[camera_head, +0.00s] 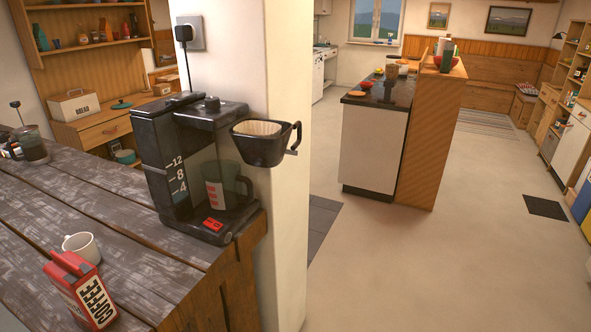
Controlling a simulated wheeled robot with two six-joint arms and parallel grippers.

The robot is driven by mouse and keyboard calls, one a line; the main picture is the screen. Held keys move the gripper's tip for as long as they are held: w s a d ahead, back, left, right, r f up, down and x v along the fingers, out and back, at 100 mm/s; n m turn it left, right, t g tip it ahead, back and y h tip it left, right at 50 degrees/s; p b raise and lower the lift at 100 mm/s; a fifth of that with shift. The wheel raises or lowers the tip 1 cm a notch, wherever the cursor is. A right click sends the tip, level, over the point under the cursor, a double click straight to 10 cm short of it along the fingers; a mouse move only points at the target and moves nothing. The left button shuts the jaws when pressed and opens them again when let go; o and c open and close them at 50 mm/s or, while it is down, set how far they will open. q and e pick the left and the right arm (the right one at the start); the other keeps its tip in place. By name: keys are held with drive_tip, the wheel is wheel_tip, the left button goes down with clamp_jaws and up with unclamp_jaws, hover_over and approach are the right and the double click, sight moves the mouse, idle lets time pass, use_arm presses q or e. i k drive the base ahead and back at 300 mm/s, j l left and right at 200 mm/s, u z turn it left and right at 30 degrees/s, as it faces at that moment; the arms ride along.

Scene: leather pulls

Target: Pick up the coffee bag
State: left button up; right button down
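The coffee bag (83,291) is red with a white label reading COFFEE. It stands, slightly tilted in the picture, on the dark wooden table (120,232) at the lower left, near the table's front edge. A white mug (82,247) stands just behind it. A black coffee maker (190,165) stands to the right of the bag at the table's corner, with its filter basket (265,150) swung out to the right. Neither of my grippers shows in the head view.
A white pillar (285,220) rises right beside the coffee maker. A glass press (33,148) stands at the table's far left. A kitchen island (375,145) stands farther back. The floor (430,270) at the right is clear, apart from a dark mat (545,208).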

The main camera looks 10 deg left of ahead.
sight(78, 282)
drive_tip(key=j+u, duration=0.1)
drive_tip(key=u, duration=0.4)
drive_tip(key=j+u, duration=0.1)
drive_tip(key=u, duration=0.35)
drive_tip(key=k+j+u, duration=0.1)
drive_tip(key=u, duration=0.4)
drive_tip(key=k+l+z, duration=0.15)
drive_tip(key=z, duration=0.2)
drive_tip(key=k+l+z, duration=0.2)
drive_tip(key=z, duration=0.15)
drive_tip(key=k+l+z, duration=0.2)
drive_tip(key=z, duration=0.15)
